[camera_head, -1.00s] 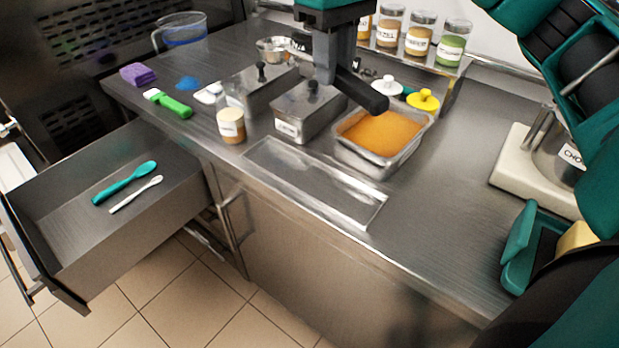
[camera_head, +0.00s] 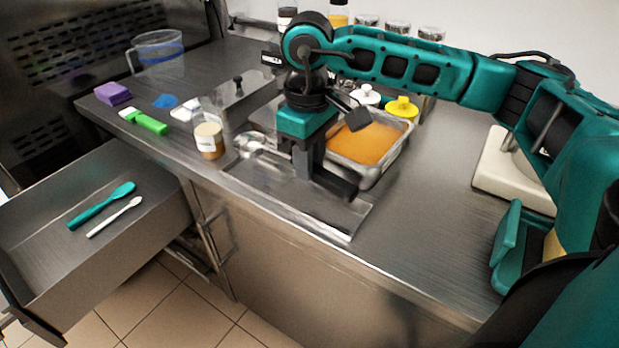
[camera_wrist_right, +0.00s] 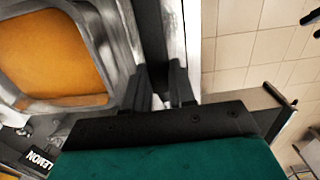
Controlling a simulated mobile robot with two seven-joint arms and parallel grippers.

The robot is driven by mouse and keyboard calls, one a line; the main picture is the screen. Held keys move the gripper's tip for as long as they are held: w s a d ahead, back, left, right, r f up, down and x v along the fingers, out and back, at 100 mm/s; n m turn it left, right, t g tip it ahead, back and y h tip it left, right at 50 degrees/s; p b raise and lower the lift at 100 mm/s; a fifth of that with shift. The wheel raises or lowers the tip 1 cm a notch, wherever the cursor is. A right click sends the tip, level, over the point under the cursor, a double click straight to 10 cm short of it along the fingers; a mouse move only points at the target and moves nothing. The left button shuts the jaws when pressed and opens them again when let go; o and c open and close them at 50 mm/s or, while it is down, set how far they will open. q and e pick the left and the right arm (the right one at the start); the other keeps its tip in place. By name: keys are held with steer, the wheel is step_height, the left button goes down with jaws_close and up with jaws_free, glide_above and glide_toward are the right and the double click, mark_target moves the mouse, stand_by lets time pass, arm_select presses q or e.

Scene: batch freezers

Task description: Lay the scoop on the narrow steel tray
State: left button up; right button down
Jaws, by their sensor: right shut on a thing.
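The scoop (camera_head: 250,143) has a round shiny steel bowl and shows at the left of my right gripper (camera_head: 322,180) in the head view. The narrow steel tray (camera_head: 262,187) lies along the counter's front edge. The gripper and scoop are over its back part; I cannot tell whether the scoop touches it. My left gripper is not in view.
Behind the tray stands a steel pan of orange mix (camera_head: 387,172). A jar (camera_head: 208,143) stands left of the tray. An open drawer (camera_head: 150,232) with two spatulas is at the lower left. A scale (camera_head: 500,180) is at the right. Counter right of the tray is clear.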

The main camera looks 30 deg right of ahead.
steer(key=shift+f, duration=2.2)
steer(key=shift+f, duration=0.1)
steer(key=c, duration=0.9)
jaws_free()
steer(key=shift+c, duration=0.2)
step_height(320, 180, up, 12)
steer(key=shift+r, duration=0.15)
